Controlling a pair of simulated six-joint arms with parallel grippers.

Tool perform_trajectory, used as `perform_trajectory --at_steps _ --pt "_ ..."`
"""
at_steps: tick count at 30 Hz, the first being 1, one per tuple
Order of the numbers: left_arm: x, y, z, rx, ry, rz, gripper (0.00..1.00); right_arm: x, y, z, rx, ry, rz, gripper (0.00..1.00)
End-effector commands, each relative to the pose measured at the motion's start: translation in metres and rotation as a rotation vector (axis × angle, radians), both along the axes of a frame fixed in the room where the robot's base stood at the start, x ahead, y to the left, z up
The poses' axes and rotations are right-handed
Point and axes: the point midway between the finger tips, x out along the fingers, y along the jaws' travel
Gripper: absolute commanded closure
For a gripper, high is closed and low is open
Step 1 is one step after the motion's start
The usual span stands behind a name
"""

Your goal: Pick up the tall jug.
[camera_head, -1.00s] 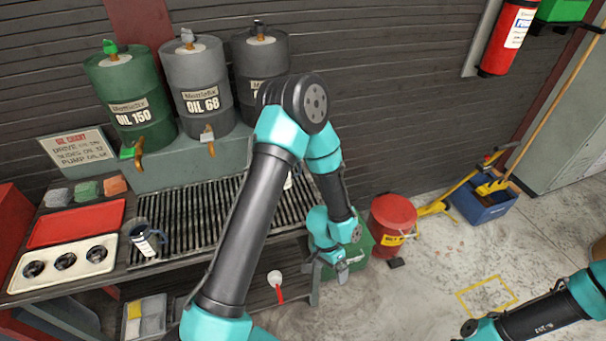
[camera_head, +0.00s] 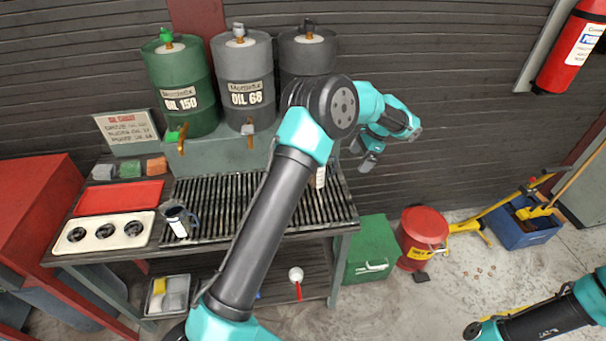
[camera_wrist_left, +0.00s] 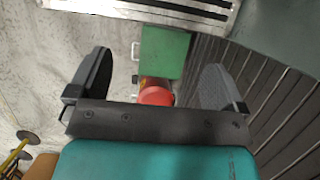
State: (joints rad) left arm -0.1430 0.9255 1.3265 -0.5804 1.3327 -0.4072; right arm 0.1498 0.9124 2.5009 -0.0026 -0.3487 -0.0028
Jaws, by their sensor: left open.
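A dark jug (camera_head: 175,217) with a handle and a white label stands at the left end of the slatted grate on the bench. A white-labelled item (camera_head: 320,177) shows behind my left arm on the grate's right part; the arm hides most of it, so I cannot tell whether it is a second, taller jug. My left gripper (camera_head: 368,163) is raised just right of the bench, in front of the ribbed wall. In the left wrist view its fingers (camera_wrist_left: 157,82) are apart with nothing held between them.
Green (camera_head: 180,85) and grey (camera_head: 243,80) oil drums stand behind the grate. A red tray (camera_head: 118,197) and a cream panel with three dark cups (camera_head: 151,222) lie left. A green box (camera_head: 372,245) and red can (camera_head: 424,225) stand on the floor right of the bench.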

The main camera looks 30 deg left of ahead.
Motion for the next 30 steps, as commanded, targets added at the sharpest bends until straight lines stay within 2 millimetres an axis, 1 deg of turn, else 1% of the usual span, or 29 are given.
perform_trajectory --at_steps 1,3,14,17,27,30 --pt "0.004 0.002 0.006 0.012 -0.002 -0.002 0.03 0.0 0.0 0.0 0.0 0.0 0.0 0.57" --pt "0.006 0.004 0.011 0.022 -0.001 -0.002 0.03 0.0 0.0 0.0 0.0 0.0 -0.001 0.57" --pt "0.004 0.006 0.011 0.021 0.0 0.0 0.03 0.0 0.0 0.0 0.0 0.0 -0.001 0.57" --pt "-0.001 0.012 0.01 0.021 0.0 0.0 0.03 0.0 0.0 0.0 0.0 0.0 -0.001 0.57" --pt "-0.034 0.05 0.01 0.021 0.0 0.001 0.03 0.0 0.0 0.0 0.0 0.0 0.0 0.57" --pt "-0.039 0.056 0.01 0.021 0.0 0.001 0.03 0.0 0.0 0.0 0.0 0.0 -0.001 0.57"
